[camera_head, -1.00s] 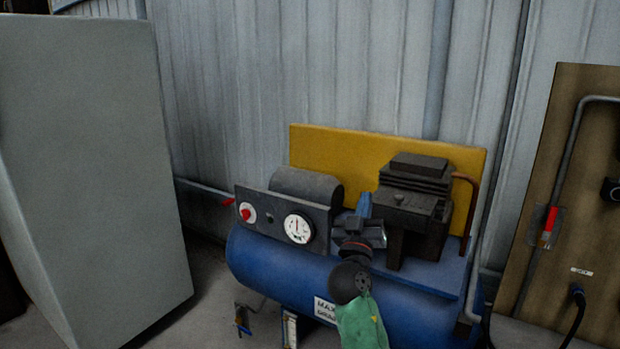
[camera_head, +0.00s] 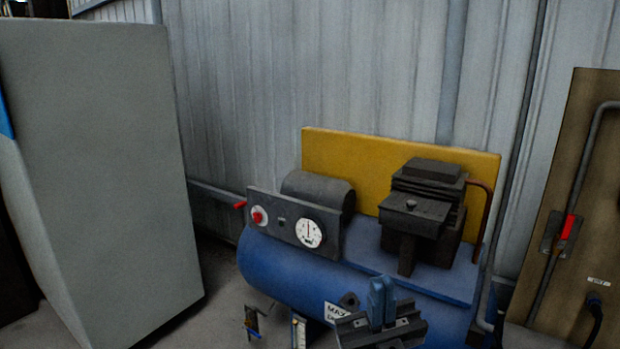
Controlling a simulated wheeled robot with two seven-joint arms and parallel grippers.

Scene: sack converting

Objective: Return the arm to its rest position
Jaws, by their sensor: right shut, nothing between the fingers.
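My right gripper (camera_head: 382,302) is low in the head view, in front of the blue tank of the air compressor (camera_head: 290,264). Its blue fingers are together and hold nothing. The dark gripper body below them reaches the lower part of the picture, and the rest of the arm is out of view. The compressor carries a dark panel with a red knob (camera_head: 258,216) and a white gauge (camera_head: 309,233). A dark pump block (camera_head: 425,205) sits on top. My left gripper is not in view.
A grey cabinet (camera_head: 105,180) stands at the left. A brown board (camera_head: 560,235) with a red-handled valve (camera_head: 568,227) stands at the right. A yellow panel (camera_head: 345,155) and a corrugated wall (camera_head: 310,70) are behind the compressor. Some floor shows between cabinet and compressor.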

